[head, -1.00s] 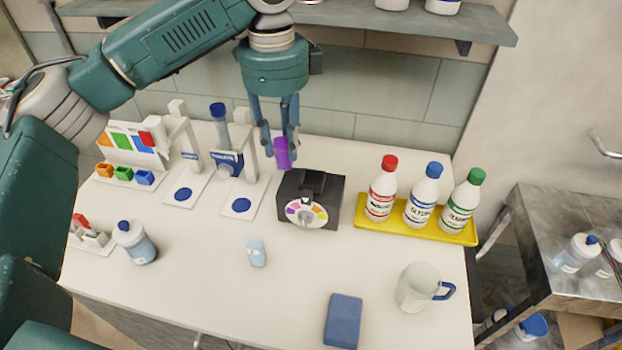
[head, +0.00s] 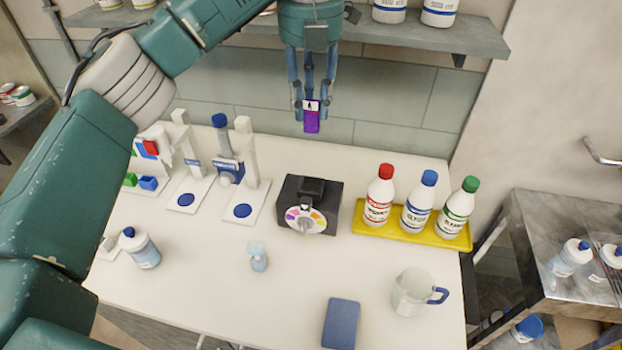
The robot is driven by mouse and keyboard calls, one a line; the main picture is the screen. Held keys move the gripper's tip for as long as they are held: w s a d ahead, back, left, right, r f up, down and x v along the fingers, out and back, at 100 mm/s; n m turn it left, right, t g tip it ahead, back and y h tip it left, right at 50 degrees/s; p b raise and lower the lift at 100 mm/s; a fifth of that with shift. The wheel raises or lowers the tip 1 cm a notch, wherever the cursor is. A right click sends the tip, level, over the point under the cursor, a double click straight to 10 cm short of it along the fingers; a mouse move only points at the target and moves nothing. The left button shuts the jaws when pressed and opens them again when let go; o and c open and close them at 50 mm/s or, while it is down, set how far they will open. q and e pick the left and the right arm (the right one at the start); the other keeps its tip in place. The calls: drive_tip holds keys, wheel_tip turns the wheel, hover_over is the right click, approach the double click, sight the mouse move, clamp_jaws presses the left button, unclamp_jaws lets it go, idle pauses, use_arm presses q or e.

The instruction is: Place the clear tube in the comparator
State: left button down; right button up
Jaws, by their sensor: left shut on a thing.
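The comparator (head: 311,190) is a black box with a colored dial (head: 306,221) on its front, standing at the table's middle. My left gripper (head: 311,106) is shut on a purple vial (head: 312,121) with a white label at its top. It holds the vial upright in the air, above and behind the comparator and clear of it. A small clear tube (head: 258,258) with pale blue contents stands on the table in front of the comparator, apart from it. Whether the comparator's top slots hold anything cannot be told. My right gripper is out of view.
A yellow tray (head: 410,231) with three capped bottles stands right of the comparator. White stands (head: 250,200) are left of it. A blue pad (head: 341,323), a mug (head: 412,291) and a wash bottle (head: 139,248) stand nearer. A shelf (head: 425,37) is behind the gripper.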

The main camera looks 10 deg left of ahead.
use_arm(q)
wheel_tip(320, 180, down, 17)
drive_tip(key=p, duration=0.4)
drive_tip(key=shift+a+f, duration=0.1)
drive_tip(key=shift+f, duration=0.35)
drive_tip(key=shift+f, duration=0.1)
drive_tip(key=c, duration=1.4)
unclamp_jaws()
drive_tip(key=shift+o, duration=0.2)
